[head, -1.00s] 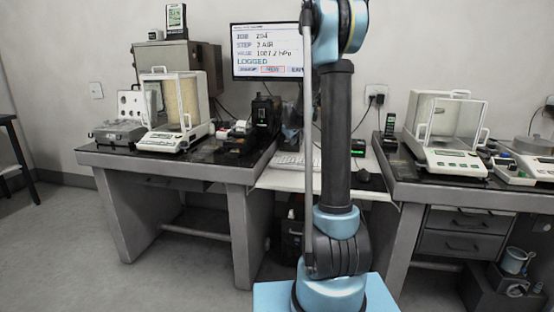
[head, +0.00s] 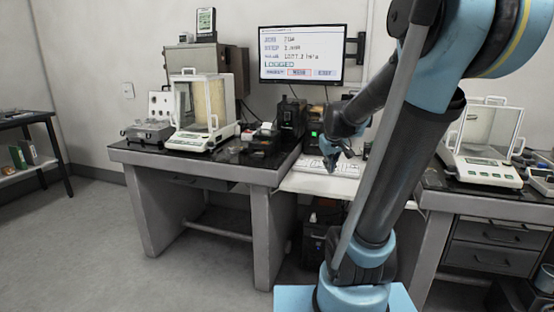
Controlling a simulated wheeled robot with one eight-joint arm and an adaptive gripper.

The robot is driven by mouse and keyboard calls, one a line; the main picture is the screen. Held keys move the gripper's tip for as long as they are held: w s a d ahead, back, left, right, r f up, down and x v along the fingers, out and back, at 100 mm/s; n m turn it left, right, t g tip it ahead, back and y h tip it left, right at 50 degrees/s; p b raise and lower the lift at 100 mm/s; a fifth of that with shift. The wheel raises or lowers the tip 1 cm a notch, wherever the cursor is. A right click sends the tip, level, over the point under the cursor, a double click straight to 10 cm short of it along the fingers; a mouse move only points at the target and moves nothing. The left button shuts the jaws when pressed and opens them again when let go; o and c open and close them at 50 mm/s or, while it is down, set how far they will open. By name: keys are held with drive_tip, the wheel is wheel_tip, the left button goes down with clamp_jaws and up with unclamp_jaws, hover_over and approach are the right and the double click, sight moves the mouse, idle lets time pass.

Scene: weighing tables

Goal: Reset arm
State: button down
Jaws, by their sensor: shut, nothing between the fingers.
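My arm stands in the front right of the head view, leaning right, with its elbow high at the upper right edge. The forearm reaches back and down to the left. My gripper (head: 331,167) is small and dark at its end, in front of the white keyboard shelf (head: 308,183) and keyboard (head: 345,168). It is shut, with nothing seen in it. Its height above the shelf is hard to judge.
The left table (head: 140,157) carries a glass-sided balance (head: 203,118) and a dark device (head: 291,118). A monitor (head: 302,52) hangs behind. The floor at left is clear.

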drive_tip(key=s+f+m+g, duration=0.1)
drive_tip(key=s+f, duration=0.4)
drive_tip(key=s, duration=0.7)
drive_tip(key=s+f+m+g, duration=0.2)
drive_tip(key=s+f, duration=0.3)
drive_tip(key=s, duration=0.8)
drive_tip(key=shift+a+f+y, duration=0.15)
drive_tip(key=shift+a+y, duration=0.15)
drive_tip(key=shift+a, duration=0.1)
drive_tip(key=shift+w, duration=0.1)
drive_tip(key=shift+w+f, duration=0.2)
drive_tip(key=shift+w, duration=0.25)
drive_tip(key=shift+a, duration=0.1)
